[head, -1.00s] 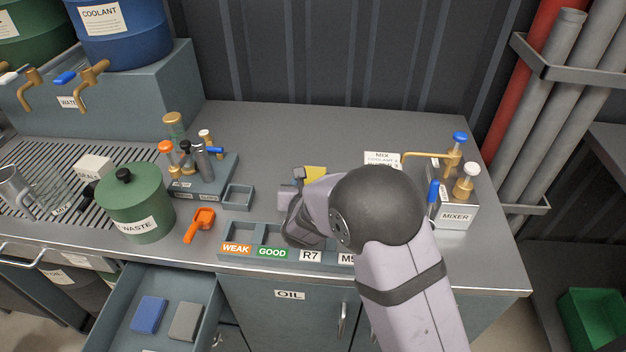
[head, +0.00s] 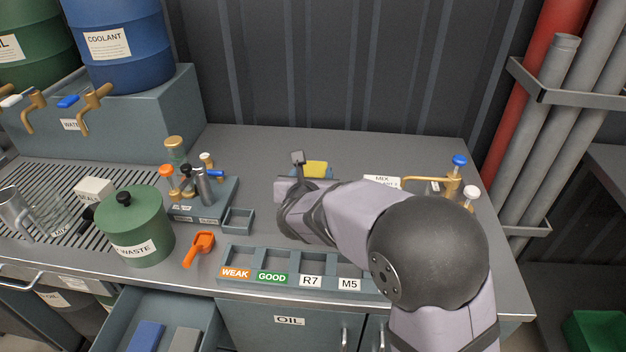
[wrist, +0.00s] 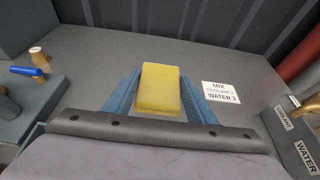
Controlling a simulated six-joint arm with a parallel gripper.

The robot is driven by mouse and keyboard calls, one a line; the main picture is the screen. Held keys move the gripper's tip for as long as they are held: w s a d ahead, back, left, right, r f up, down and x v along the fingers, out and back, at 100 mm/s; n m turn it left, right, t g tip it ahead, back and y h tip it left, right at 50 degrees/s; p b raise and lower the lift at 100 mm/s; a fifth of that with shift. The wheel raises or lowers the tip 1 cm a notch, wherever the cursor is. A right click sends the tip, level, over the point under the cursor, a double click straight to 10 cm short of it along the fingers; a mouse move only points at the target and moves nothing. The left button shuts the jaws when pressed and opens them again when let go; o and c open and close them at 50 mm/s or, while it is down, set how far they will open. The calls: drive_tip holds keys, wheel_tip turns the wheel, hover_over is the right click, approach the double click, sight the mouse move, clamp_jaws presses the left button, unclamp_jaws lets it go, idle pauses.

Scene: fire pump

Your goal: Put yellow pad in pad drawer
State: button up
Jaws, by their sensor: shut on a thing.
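The yellow pad (wrist: 160,89) is held between the two blue fingers of my gripper (wrist: 160,95) in the wrist view. In the head view the yellow pad (head: 315,169) shows past my wrist, over the back middle of the bench. My gripper (head: 312,172) is shut on it, partly hidden by my wrist. I cannot tell how high the pad is above the bench. An open drawer (head: 205,326) at the bottom left holds a blue pad (head: 146,336) and a grey pad (head: 185,341).
A labelled tray (head: 300,270) lies along the front edge. A mix card (wrist: 220,92) lies right of the pad. Brass taps stand at the right.

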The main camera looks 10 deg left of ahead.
sight(313, 175)
wheel_tip(313, 175, up, 8)
drive_tip(key=p, duration=0.8)
drive_tip(key=shift+r, duration=0.15)
idle(0.3)
wheel_tip(313, 175, down, 8)
drive_tip(key=b, duration=0.8)
drive_tip(key=shift+f, duration=5)
drive_tip(key=shift+f+b, duration=0.2)
drive_tip(key=shift+b, duration=0.25)
drive_tip(key=o, duration=1.1)
drive_tip(key=shift+r, duration=0.15)
